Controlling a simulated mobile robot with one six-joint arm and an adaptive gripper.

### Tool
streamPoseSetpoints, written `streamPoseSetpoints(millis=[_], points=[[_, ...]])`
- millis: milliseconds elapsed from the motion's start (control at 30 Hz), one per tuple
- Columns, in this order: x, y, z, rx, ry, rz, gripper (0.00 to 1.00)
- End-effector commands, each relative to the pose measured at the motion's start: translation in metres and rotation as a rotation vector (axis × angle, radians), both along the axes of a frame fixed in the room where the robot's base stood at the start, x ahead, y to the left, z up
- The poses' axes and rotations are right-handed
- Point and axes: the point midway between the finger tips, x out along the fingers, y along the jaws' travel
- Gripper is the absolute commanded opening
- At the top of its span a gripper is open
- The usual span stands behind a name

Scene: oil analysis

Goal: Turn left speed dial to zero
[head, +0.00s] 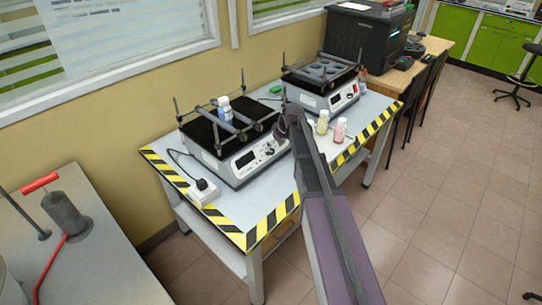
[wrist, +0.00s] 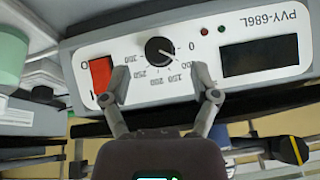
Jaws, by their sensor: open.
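The left shaker (head: 236,160) stands on the near part of the table, with its dark display and small controls on the front panel. In the wrist view its panel appears upside down, labelled PVY-686L. The black speed dial (wrist: 159,51) is ringed by numbers from 0 to 300; I cannot tell its exact setting. My gripper (wrist: 160,86) is open and empty, its fingertips apart on either side of the dial in the picture, with the dial beyond them.
A red switch (wrist: 102,80) and a dark display (wrist: 260,56) flank the dial. The right shaker (head: 335,93) stands farther back. Small bottles (head: 340,130) stand beside the left shaker. A power strip (head: 203,192) lies at the table's near left.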

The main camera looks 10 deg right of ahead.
Motion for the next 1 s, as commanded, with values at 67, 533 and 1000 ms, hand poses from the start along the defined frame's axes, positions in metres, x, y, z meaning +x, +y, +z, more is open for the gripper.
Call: streamPoseSetpoints(millis=[67,533,1000], points=[[0.003,0.002,-0.01,0.0,0.0,0.0,0.78],[0.011,0.009,-0.035,-0.001,0.0,-0.001,0.78],[0.012,0.009,-0.036,-0.001,0.0,-0.001,0.69]])
